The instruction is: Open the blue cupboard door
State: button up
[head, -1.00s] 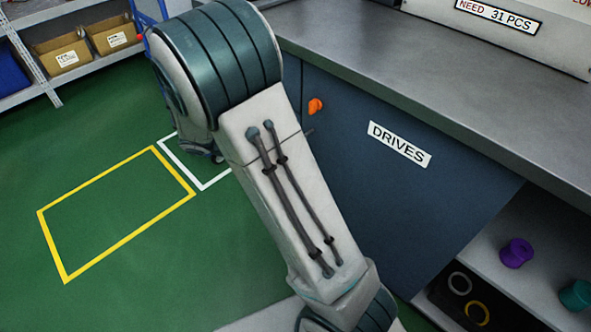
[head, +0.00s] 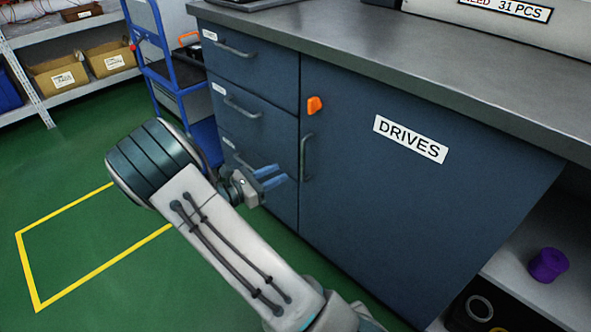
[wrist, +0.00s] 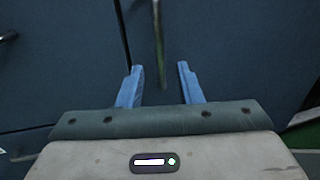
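The blue cupboard door (head: 390,210) with the DRIVES label is shut in the head view. Its vertical bar handle (head: 306,157) is near its left edge. An orange latch (head: 315,105) sits above the handle at the same edge. My gripper (head: 274,178) is in front of the cabinet, left of and a little below the handle in the picture. In the wrist view my gripper (wrist: 158,84) has its two blue fingers apart with nothing between them. The handle (wrist: 159,45) shows ahead, its end in line with the gap between the fingers. I see no contact.
Drawers with handles (head: 242,108) stand left of the door. A blue trolley (head: 165,70) is beyond them. The grey worktop (head: 400,60) overhangs the door. An open shelf with a purple spool (head: 548,264) is at the right. Green floor (head: 90,220) is clear at the left.

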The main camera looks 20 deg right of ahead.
jog(key=w+d+b, duration=0.1)
jog(key=d+b, duration=0.1)
jog(key=d, duration=0.5)
jog(key=shift+d, duration=0.2)
grip_shut()
jog(key=shift+a, duration=0.1)
